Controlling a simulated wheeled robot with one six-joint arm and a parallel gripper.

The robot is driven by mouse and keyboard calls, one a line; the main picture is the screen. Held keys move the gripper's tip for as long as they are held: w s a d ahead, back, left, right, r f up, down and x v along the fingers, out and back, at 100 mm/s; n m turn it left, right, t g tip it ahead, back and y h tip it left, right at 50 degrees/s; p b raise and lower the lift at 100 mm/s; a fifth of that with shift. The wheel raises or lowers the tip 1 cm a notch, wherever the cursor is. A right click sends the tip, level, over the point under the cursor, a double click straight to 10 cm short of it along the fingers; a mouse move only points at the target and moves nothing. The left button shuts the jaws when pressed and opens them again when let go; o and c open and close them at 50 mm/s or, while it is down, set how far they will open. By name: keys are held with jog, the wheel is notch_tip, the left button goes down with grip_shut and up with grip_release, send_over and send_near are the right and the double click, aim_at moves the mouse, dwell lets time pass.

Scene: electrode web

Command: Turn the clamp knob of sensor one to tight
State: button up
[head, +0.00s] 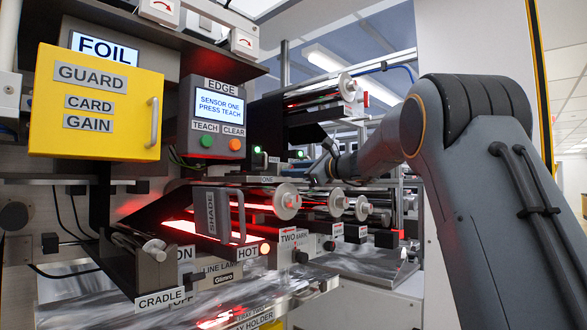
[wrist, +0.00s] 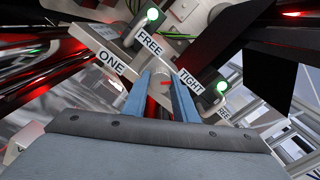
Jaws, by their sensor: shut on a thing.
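In the wrist view, the two blue fingers of my gripper (wrist: 163,80) are shut on the clamp knob (wrist: 166,87) of sensor one, which shows as a small grey piece with a red mark between them. The FREE label (wrist: 150,42) is above the fingertips and the TIGHT label (wrist: 190,81) is to their right. The ONE label (wrist: 112,63) is to the left. A green lamp (wrist: 153,14) glows above. The knob's exact pointing is hard to tell.
The EDGE box (head: 217,117) reads SENSOR ONE PRESS TEACH, with a green TEACH button (head: 207,142) and an orange CLEAR button (head: 234,145). Steel rollers (head: 287,201) and a SHADE plate (head: 212,213) stand below and left.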

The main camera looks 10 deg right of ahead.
jog(key=shift+f+m, duration=0.1)
jog(key=shift+m, duration=0.4)
jog(key=o, duration=1)
jog(key=shift+o, duration=0.2)
jog(key=b+v, duration=0.2)
jog(key=v, duration=0.6)
jog(key=shift+w, duration=0.1)
